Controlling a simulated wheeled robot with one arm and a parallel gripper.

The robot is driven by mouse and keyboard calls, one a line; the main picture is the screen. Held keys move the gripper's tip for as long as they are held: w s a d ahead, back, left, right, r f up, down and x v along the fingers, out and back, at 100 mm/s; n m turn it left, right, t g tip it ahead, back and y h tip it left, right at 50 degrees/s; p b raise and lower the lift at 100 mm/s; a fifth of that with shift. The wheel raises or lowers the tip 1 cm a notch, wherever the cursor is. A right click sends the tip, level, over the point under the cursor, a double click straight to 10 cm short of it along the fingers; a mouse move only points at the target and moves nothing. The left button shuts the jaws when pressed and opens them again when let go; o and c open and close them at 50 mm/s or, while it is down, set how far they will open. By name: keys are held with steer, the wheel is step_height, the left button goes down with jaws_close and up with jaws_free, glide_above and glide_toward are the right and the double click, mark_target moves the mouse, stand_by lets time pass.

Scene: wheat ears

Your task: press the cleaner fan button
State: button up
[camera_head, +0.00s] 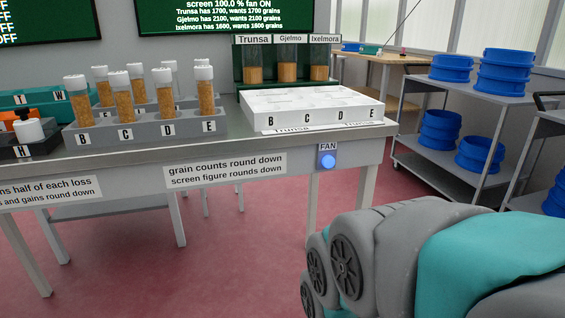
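The dark green screen (225,15) at the back reads "screen 100.0 % fan ON", with Trunsa, Gjelmo and Ixelmora each showing matching has and wants grain figures. My grey and teal arm fills the lower right, to the right of and below the button in the picture. My gripper cannot be seen.
On the bench (235,146) stand a grey rack (150,130) of grain tubes, a white lettered tray (315,106) and a green stand (245,92) with three grain-filled containers. Grey carts (445,170) with blue sieves (440,130) stand at right. Red floor (230,270) before the bench is clear.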

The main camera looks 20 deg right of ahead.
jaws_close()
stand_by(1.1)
